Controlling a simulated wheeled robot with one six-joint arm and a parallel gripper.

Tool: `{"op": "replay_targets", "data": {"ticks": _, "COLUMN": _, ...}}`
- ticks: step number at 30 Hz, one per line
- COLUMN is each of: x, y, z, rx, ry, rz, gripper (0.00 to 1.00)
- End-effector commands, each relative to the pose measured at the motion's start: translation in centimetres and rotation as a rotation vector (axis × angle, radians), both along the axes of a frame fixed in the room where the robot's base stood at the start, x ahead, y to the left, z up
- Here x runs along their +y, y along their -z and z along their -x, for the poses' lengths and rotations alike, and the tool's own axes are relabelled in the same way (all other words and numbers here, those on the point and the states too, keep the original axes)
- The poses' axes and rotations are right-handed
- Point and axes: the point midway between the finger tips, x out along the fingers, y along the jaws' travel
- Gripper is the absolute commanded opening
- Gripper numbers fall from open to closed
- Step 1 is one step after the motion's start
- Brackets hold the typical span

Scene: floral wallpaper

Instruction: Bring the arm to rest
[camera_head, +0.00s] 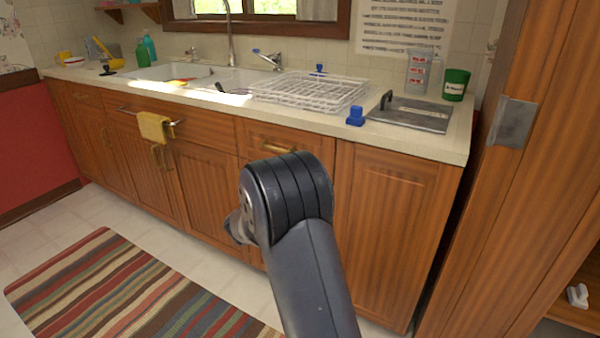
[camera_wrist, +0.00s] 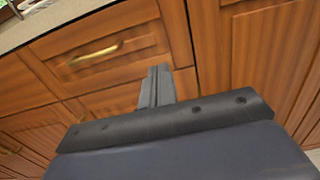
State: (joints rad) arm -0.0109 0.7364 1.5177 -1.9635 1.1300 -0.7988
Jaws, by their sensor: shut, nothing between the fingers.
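My arm rises from the bottom middle of the head view, with its dark joint in front of the wooden base cabinets (camera_head: 390,220). My gripper (camera_wrist: 157,75) shows in the wrist view, its grey fingers shut together and empty. It points toward the cabinet fronts, below a drawer with a brass handle (camera_wrist: 95,55). The gap between the fingers and the cabinet is hard to judge. In the head view the gripper is mostly hidden behind my arm.
The counter (camera_head: 440,143) holds a white dish rack (camera_head: 310,92), a grey tray with a handle (camera_head: 412,113), a green can (camera_head: 455,85) and a blue object (camera_head: 355,116). A yellow towel (camera_head: 155,128) hangs from a bar. A tall wooden door (camera_head: 510,190) stands right; a striped rug (camera_head: 130,290) lies left.

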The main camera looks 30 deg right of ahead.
Motion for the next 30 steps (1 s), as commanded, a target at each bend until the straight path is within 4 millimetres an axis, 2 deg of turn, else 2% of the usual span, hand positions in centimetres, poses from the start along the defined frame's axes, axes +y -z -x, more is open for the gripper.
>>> {"op": "replay_targets", "data": {"ticks": 6, "x": 1.0, "y": 0.0, "z": 0.7, "rx": 0.000, "ry": 0.000, "rz": 0.000, "gripper": 0.00}}
{"op": "replay_targets", "data": {"ticks": 17, "x": 0.7, "y": 0.1, "z": 0.5, "rx": 0.000, "ry": 0.002, "rz": 0.000, "gripper": 0.00}}
{"op": "replay_targets", "data": {"ticks": 23, "x": -1.5, "y": 0.2, "z": -0.8, "rx": -0.001, "ry": 0.004, "rz": 0.000, "gripper": 0.00}}
{"op": "replay_targets", "data": {"ticks": 30, "x": -5.4, "y": 0.3, "z": -3.5, "rx": -0.001, "ry": 0.004, "rz": -0.001, "gripper": 0.00}}
